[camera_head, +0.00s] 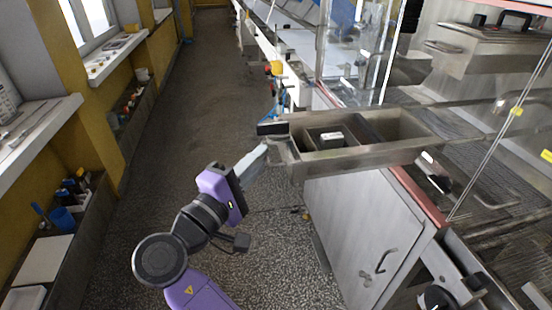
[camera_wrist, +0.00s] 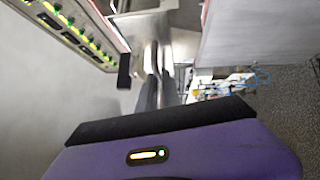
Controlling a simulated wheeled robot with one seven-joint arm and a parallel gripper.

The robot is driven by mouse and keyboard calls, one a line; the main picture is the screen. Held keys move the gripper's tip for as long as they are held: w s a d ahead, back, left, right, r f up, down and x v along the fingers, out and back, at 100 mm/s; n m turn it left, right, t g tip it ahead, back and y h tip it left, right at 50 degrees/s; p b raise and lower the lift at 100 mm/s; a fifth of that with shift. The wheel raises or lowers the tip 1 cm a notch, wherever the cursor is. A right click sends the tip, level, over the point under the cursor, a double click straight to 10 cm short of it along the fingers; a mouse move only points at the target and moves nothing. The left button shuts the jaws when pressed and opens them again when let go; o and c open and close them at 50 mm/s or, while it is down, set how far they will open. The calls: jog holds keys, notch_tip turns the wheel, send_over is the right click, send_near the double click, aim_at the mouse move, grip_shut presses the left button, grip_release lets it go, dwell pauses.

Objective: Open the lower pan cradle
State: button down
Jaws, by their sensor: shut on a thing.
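The lower pan cradle appears to be the long grey metal tray (camera_head: 365,158) with open compartments, above the cabinet at the right. Its left end stands out a little past the cabinet's edge over the aisle. A small pale block (camera_head: 331,138) is in one compartment. My gripper (camera_head: 266,147) reaches this left end from the lower left and is shut on its metal handle. In the wrist view my gripper's two fingers (camera_wrist: 158,88) close around a thin metal bar that runs to a metal panel. The exact contact is partly hidden by the fingers.
A grey cabinet (camera_head: 365,230) with a dark handle stands under the tray. A clear upright panel (camera_head: 350,50) is behind it. The speckled aisle floor (camera_head: 200,100) is free to the left. Shelves with bottles and bins (camera_head: 65,205) line the left wall.

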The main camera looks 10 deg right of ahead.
jog(key=shift+a, duration=0.35)
jog(key=c, duration=1.8)
grip_release()
jog(key=shift+b+v, duration=0.55)
jog(key=shift+v, duration=3.3)
